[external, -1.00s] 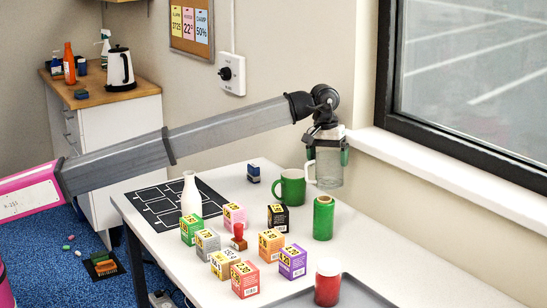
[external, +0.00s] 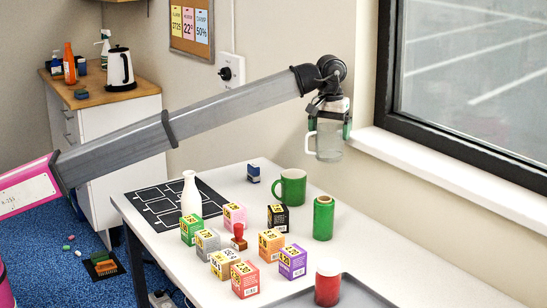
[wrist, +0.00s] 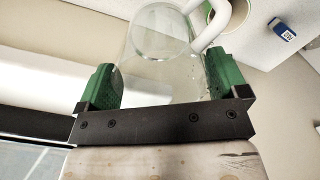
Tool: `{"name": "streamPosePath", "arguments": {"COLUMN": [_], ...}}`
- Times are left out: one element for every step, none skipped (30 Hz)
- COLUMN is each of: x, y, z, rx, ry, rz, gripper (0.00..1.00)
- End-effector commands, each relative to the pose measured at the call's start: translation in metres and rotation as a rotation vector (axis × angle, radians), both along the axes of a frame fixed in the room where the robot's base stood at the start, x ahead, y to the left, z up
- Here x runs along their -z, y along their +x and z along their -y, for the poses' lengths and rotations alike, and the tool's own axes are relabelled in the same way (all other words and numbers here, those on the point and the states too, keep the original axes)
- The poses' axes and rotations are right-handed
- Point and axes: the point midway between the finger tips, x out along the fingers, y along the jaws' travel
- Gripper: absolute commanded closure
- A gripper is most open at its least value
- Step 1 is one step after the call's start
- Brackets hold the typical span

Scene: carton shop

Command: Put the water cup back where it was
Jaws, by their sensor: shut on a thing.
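The water cup (external: 329,143) is a clear glass with a white handle on its left side. My gripper (external: 329,127) is shut on it and holds it upright in the air, beside the window sill and above the back of the table. In the wrist view the glass (wrist: 155,50) sits between the green fingers of my gripper (wrist: 160,85), its base facing away from the camera. Its handle (wrist: 210,25) points to the upper right there. The spot where the cup stood before is not marked in these frames.
A green mug (external: 292,187) and a green jar (external: 323,218) stand on the table (external: 400,262) below the cup. Several small cartons, a white bottle (external: 191,193) and a red jar (external: 327,284) stand nearby. The window sill (external: 440,165) is bare.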

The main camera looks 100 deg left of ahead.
Motion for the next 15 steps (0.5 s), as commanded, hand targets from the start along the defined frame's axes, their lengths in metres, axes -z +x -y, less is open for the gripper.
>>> {"name": "streamPosePath", "arguments": {"x": [0.001, 0.001, 0.002, 0.003, 0.004, 0.005, 0.006, 0.008, 0.009, 0.010, 0.012, 0.014, 0.015, 0.017, 0.019], "y": [-0.009, -0.014, -0.022, -0.029, -0.037, -0.048, -0.058, -0.068, -0.081, -0.092, -0.103, -0.119, -0.131, -0.144, -0.161], "z": [-0.003, -0.005, -0.008, -0.010, -0.013, -0.017, -0.021, -0.025, -0.029, -0.033, -0.037, -0.042, -0.045, -0.049, -0.054], "rx": [-0.004, -0.007, -0.011, -0.014, -0.018, -0.024, -0.029, -0.034, -0.041, -0.047, -0.053, -0.062, -0.068, -0.075, -0.084], "ry": [0.000, 0.000, 0.000, 0.000, 0.000, 0.000, 0.000, 0.000, 0.000, 0.000, 0.000, 0.000, 0.000, 0.000, 0.001], "rz": [-0.001, -0.001, -0.001, -0.001, 0.000, 0.000, -0.001, -0.001, -0.001, -0.001, -0.001, -0.001, -0.001, -0.001, 0.000], "gripper": [0.37, 0.37, 0.37, 0.37, 0.37, 0.37, 0.37, 0.37, 0.37, 0.37, 0.37, 0.37, 0.37, 0.37, 0.37]}}
